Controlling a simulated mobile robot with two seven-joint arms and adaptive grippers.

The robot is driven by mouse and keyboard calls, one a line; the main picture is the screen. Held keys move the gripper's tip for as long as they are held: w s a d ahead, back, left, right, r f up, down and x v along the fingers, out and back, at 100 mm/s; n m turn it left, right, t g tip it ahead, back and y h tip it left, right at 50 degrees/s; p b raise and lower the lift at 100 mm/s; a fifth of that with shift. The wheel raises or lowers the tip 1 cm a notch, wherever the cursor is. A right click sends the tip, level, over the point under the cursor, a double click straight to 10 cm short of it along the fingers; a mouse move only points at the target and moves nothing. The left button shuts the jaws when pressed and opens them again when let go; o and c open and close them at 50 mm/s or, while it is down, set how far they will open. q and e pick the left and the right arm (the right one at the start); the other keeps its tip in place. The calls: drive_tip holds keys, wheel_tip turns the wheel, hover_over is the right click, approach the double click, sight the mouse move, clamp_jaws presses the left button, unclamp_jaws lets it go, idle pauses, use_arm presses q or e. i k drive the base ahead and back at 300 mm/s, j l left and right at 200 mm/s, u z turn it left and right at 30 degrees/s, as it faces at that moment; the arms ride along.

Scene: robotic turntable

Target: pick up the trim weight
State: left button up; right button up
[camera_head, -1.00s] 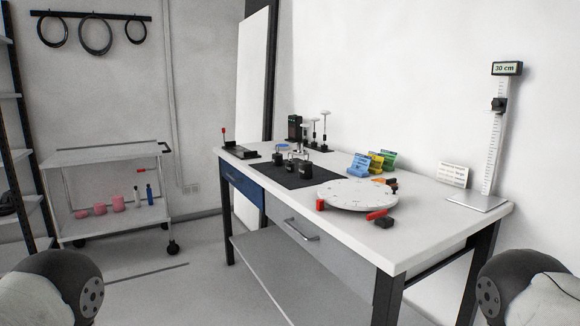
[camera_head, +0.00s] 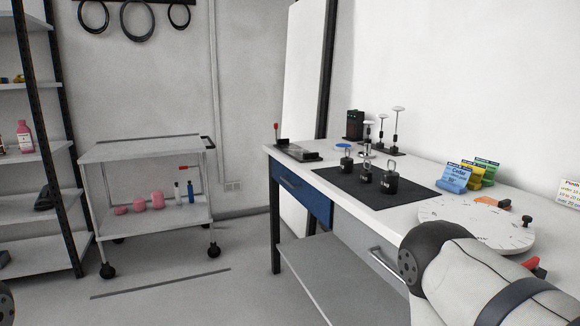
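Several small dark weights with metal loops on top stand upright on a black mat (camera_head: 340,178) on the workbench. One weight (camera_head: 346,161) is toward the back left, one (camera_head: 366,174) is in the middle, and one (camera_head: 389,182) is at the front right. I cannot tell from labels which one is the trim weight. My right arm shows at the lower right and covers part of the bench front. Only a sliver of my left arm shows at the lower left edge. Neither gripper is in view.
A white turntable disc (camera_head: 470,219) lies right of the mat, with blue, yellow and green cards (camera_head: 456,176) behind it. A black device (camera_head: 354,126) and slim stands are at the back. A two-shelf trolley (camera_head: 140,150) and shelving stand left. The floor between is clear.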

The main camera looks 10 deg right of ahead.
sight(365, 176)
drive_tip(key=i+j+z, duration=0.1)
drive_tip(key=i, duration=0.4)
drive_tip(key=i+j, duration=0.35)
drive_tip(key=i, duration=0.15)
drive_tip(key=i+j+z, duration=0.15)
drive_tip(key=i+j, duration=0.15)
drive_tip(key=i, duration=0.2)
drive_tip(key=i+j, duration=0.3)
drive_tip(key=i, duration=0.15)
drive_tip(key=l+z, duration=0.05)
